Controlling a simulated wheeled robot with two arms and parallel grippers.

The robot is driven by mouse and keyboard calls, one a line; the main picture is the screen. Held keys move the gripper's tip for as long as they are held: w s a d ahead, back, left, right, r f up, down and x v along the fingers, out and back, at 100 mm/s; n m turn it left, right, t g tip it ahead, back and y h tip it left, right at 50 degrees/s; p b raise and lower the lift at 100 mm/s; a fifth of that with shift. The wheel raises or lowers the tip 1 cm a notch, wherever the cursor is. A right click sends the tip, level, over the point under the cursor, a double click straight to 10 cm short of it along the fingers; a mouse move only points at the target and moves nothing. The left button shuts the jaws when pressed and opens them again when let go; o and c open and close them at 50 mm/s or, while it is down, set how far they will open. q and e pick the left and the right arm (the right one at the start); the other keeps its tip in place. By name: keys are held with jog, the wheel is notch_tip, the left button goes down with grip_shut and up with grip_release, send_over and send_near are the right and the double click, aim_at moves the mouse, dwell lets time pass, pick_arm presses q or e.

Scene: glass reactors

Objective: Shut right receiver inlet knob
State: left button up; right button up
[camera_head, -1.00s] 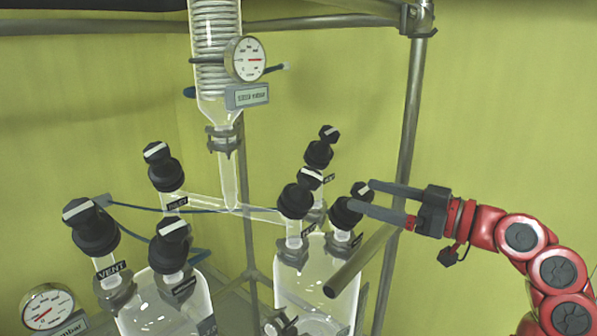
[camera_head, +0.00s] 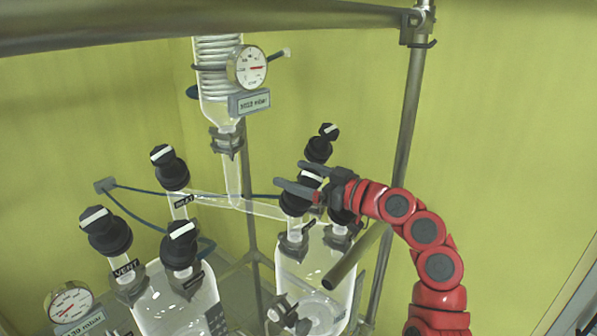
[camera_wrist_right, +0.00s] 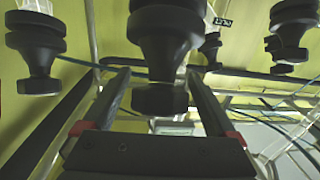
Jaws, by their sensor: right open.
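The right receiver (camera_head: 318,270) is a clear glass vessel with several black knobs on top. The knob over the glass cross tube (camera_head: 294,204), which looks like the inlet knob, has a white-striped cap partly behind my fingers. My right gripper (camera_head: 288,174) is open, with its two fingers around this cap. In the right wrist view, a black knob cap (camera_wrist_right: 160,98) stands between the spread fingers, with a gap visible at each side. The knob's label is hidden or unreadable. My left gripper is not in view.
Another receiver knob (camera_head: 342,216) is partly hidden under my right gripper; one more (camera_head: 319,149) stands behind it. The left receiver (camera_head: 175,310) has several similar knobs. A metal bar (camera_head: 345,272) crosses before the right receiver. A frame post (camera_head: 408,130) rises behind my arm.

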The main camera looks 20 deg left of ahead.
jog(key=shift+c, duration=0.4)
jog(key=c, duration=1.3)
jog(key=shift+f+m, duration=0.1)
jog(key=shift+m, duration=0.2)
